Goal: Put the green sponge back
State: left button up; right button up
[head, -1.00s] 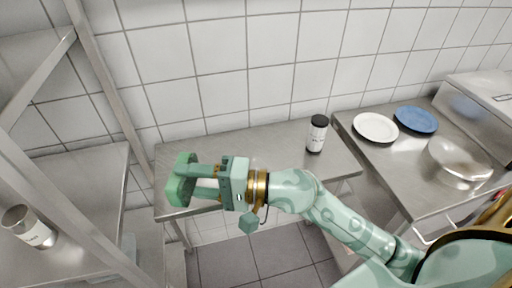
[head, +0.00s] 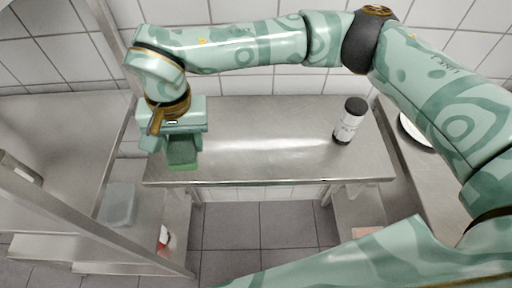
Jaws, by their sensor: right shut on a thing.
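The green sponge (head: 183,155) is at the left end of the steel table, near its front edge. My right gripper (head: 178,143) comes in over the table from the right, points down and is shut on the sponge. The gripper body hides the sponge's upper part. I cannot tell whether the sponge touches the tabletop. My left gripper is not in view.
A white jar with a black lid (head: 350,121) stands at the right of the steel table (head: 270,150). The tabletop between jar and sponge is clear. A steel shelf unit (head: 75,215) is at left, holding a translucent container (head: 119,204). A white plate (head: 414,133) is partly hidden at right.

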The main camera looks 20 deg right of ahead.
jog(key=d, duration=0.1)
jog(key=w+d, duration=0.1)
jog(key=w+m+h, duration=0.1)
jog(key=shift+d+r, duration=0.3)
jog(key=shift+d, duration=0.1)
jog(key=w+d+f, duration=0.1)
jog(key=d+f, duration=0.3)
jog(key=d, duration=0.5)
send_over(256, 149)
jog(key=a, duration=0.1)
notch_tip(256, 149, down, 4)
jog(key=shift+s+a+f+b, duration=0.1)
jog(key=shift+a+b, duration=0.05)
jog(key=shift+b, duration=0.15)
jog(key=shift+d+f, duration=0.45)
jog(key=shift+f, duration=0.05)
jog(key=f, duration=0.2)
jog(key=shift+d+f+b, duration=0.25)
jog(key=shift+f+b, duration=0.1)
jog(key=shift+f, duration=0.45)
jog(key=o, duration=0.9)
jog(key=shift+r, duration=0.15)
